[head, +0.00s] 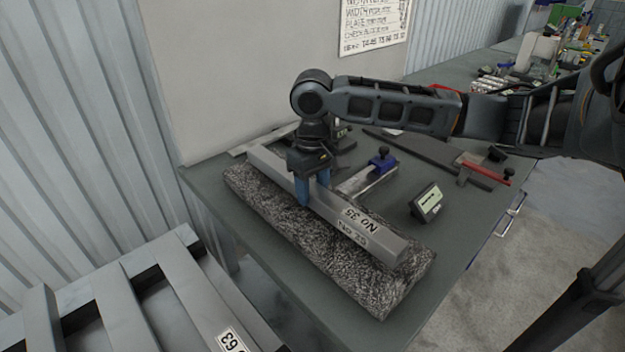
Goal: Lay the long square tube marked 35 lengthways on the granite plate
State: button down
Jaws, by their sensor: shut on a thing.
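The long grey square tube marked No 35 (378,239) lies lengthways over the speckled granite plate (300,232). Its length runs along the plate's length, nearer the plate's right long side. Its near end stops a little short of the plate's near end. It looks to rest on the plate, though I cannot tell if a thin gap is left under it. My gripper (314,190) points down from above and is shut on the tube around its middle.
The plate sits on a dark green table (455,225) against a wall. A small display box (426,204), a blue-topped tool (381,163) and a long dark measuring tool (430,155) lie to the right. A rack with grey bars, one marked No 63 (231,341), stands lower left.

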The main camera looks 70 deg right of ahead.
jog(key=shift+f, duration=0.3)
jog(key=shift+f, duration=0.35)
dwell(0.4)
jog(key=shift+c, duration=2.2)
grip_release()
jog(key=shift+r, duration=3.85)
